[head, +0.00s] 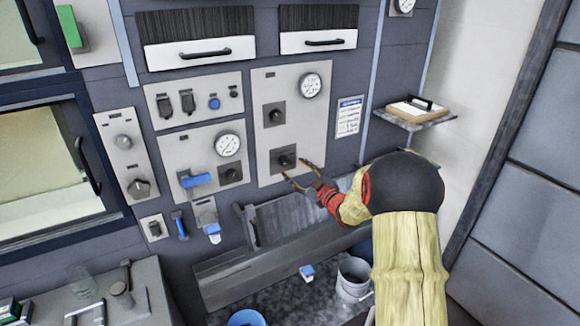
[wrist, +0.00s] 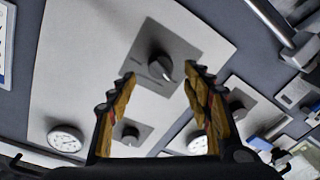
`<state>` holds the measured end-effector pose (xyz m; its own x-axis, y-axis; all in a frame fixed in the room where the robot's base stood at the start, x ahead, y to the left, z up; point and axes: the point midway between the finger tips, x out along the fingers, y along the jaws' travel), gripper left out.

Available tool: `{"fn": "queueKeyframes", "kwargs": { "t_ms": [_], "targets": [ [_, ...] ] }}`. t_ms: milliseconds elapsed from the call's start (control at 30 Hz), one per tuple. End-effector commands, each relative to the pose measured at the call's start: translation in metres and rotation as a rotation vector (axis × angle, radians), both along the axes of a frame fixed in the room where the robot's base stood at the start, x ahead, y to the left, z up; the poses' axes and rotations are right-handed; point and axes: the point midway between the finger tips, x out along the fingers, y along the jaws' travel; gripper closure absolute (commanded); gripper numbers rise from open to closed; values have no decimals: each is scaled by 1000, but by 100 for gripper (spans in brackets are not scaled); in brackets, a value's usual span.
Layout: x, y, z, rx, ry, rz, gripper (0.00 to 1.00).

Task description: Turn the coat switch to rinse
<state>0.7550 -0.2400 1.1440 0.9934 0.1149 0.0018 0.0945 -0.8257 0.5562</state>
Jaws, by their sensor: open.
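A dark rotary knob on a square grey plate (head: 283,158) sits low on a pale upright panel (head: 292,110). In the wrist view this knob (wrist: 160,67) shows a pale mark on its edge; its lettering is too small to read, so I cannot tell whether it is the coat switch. My gripper (head: 293,168) is open and empty, close in front of this knob. In the wrist view the gripper's fingers (wrist: 160,76) stand on either side of it, with no clear contact. A second similar knob (head: 274,114) sits higher on the same panel, beside a round gauge (head: 311,86).
Left of the panel is another with a gauge (head: 228,145), a blue-handled lever (head: 196,180) and a knob (head: 230,173). A trough (head: 290,245) runs below the panels. A shelf (head: 414,120) juts out at right. A bucket (head: 353,278) stands below.

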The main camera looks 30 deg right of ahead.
Motion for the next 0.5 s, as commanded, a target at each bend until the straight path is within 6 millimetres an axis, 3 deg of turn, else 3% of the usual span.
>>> {"fn": "queueKeyframes", "kwargs": {
  "t_ms": [200, 500],
  "targets": [
    [33, 4, -2, 1, 1, -1, 50],
    [50, 6, -1, 1, 3, -2, 50]
  ]
}}
